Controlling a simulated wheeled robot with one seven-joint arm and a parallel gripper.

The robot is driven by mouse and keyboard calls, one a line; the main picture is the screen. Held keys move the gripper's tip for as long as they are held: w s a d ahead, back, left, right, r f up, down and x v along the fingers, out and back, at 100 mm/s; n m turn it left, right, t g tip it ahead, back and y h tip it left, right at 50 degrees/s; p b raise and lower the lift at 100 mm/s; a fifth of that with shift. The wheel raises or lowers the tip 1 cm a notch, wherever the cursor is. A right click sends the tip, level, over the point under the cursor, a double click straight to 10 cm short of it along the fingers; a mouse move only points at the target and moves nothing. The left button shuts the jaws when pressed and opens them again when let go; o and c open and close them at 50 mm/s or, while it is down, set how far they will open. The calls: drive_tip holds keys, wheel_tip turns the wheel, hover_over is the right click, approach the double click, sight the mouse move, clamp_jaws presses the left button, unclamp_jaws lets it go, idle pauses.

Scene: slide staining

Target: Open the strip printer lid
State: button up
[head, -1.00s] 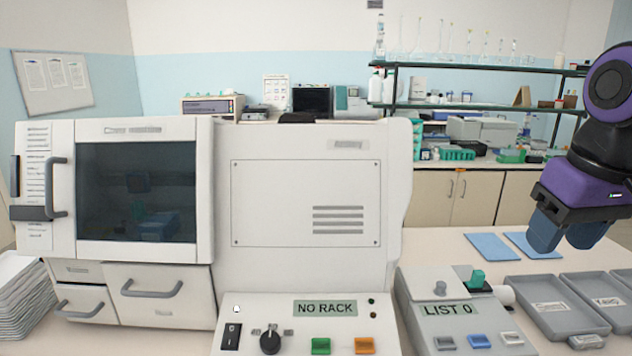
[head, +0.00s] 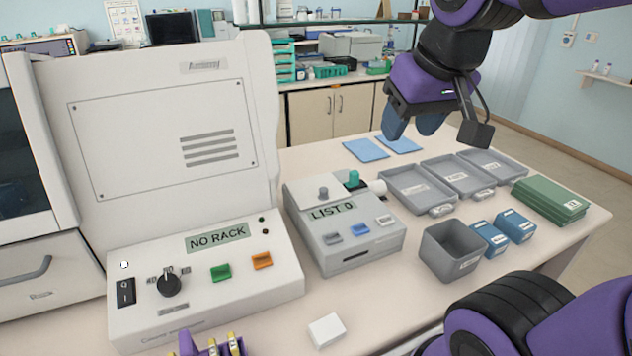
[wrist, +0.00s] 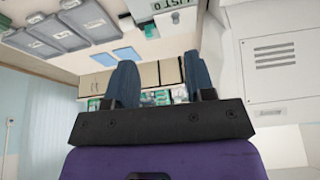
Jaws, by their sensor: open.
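The strip printer (head: 345,255) is a small grey box with a "LIST 0" display and a row of grey and blue buttons on its front. Its pale upper cover, which I take for the lid (head: 302,195), carries a round grey knob (head: 323,193) and looks shut. Part of the printer also shows at the top edge of the wrist view (wrist: 148,8). My gripper (head: 412,130) is open and empty, with blue fingers. It hangs above the bench, behind and to the right of the printer, well apart from it. Its fingers point away in the wrist view (wrist: 160,65).
A large white machine (head: 150,60) with a "NO RACK" panel stands left of the printer. Grey trays (head: 418,205), a grey bin (head: 435,270), blue boxes (head: 515,226) and a green stack (head: 552,198) lie to the right. A white block (head: 326,330) lies in front.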

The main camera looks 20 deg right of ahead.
drive_tip(key=w+a+f+m+g, duration=0.1)
drive_tip(key=w+f+m+g, duration=0.3)
drive_tip(key=w, duration=1)
approach(324, 189)
drive_tip(key=shift+m+g, duration=0.3)
drive_tip(key=shift+g, duration=0.1)
drive_tip(key=f, duration=0.9)
drive_tip(key=shift+w+f, duration=0.2)
drive_tip(key=shift+w, duration=0.15)
clamp_jaws()
